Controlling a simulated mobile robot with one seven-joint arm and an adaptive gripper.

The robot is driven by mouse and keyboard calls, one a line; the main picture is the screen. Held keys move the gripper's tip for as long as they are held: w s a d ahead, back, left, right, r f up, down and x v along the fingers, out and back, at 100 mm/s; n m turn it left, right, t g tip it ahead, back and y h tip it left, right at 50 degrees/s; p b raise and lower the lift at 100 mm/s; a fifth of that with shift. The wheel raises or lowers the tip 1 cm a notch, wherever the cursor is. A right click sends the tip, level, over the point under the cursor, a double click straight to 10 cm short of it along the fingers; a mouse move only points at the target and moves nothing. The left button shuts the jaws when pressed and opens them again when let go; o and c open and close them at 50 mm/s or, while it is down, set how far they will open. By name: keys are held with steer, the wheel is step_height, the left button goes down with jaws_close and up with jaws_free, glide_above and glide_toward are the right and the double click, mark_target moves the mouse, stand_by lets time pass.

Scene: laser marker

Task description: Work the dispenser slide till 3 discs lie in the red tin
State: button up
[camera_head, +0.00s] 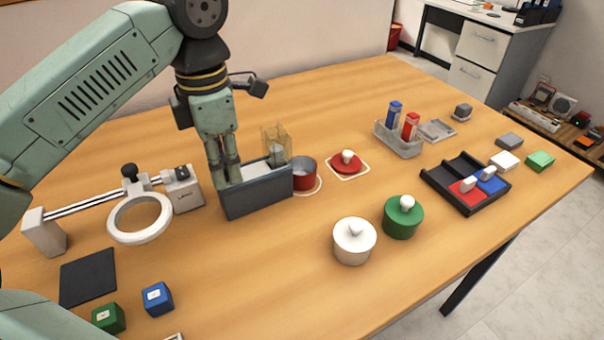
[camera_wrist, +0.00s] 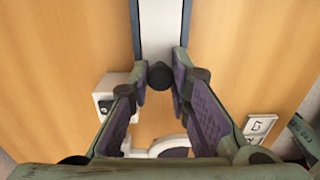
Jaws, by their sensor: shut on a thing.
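The dispenser (camera_head: 258,196) is a dark grey box with a pale slide (camera_head: 256,169) along its top and a clear yellowish holder (camera_head: 274,137) at its right end. The red tin (camera_head: 304,178) stands open against that right end; its inside is too small to tell whether discs lie there. My gripper (camera_head: 225,178) is at the dispenser's left end. In the wrist view my gripper (camera_wrist: 161,82) is shut on a dark round slide knob (camera_wrist: 160,75), with the pale slide running away beyond it. The fingers hide the knob in the head view.
A red lid (camera_head: 347,164) lies right of the tin. White (camera_head: 354,243) and green (camera_head: 402,218) lidded tins stand in front. A ring-shaped stand (camera_head: 140,218) is close on the left. A clear rack (camera_head: 398,142) and black tray (camera_head: 466,183) are farther right. The table's front middle is clear.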

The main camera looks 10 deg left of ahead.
mark_target(250, 172)
stand_by(0.3)
steer(key=shift+w+d, duration=0.6)
steer(key=shift+d, duration=0.3)
steer(key=shift+w+d, duration=0.6)
steer(key=shift+d, duration=0.3)
steer(key=shift+a, duration=0.1)
steer(key=shift+s+a, duration=0.6)
steer(key=shift+a, duration=0.25)
steer(key=shift+s+a, duration=0.6)
steer(key=shift+a, duration=0.25)
steer(key=shift+a+b, duration=0.1)
steer(key=shift+b, duration=0.2)
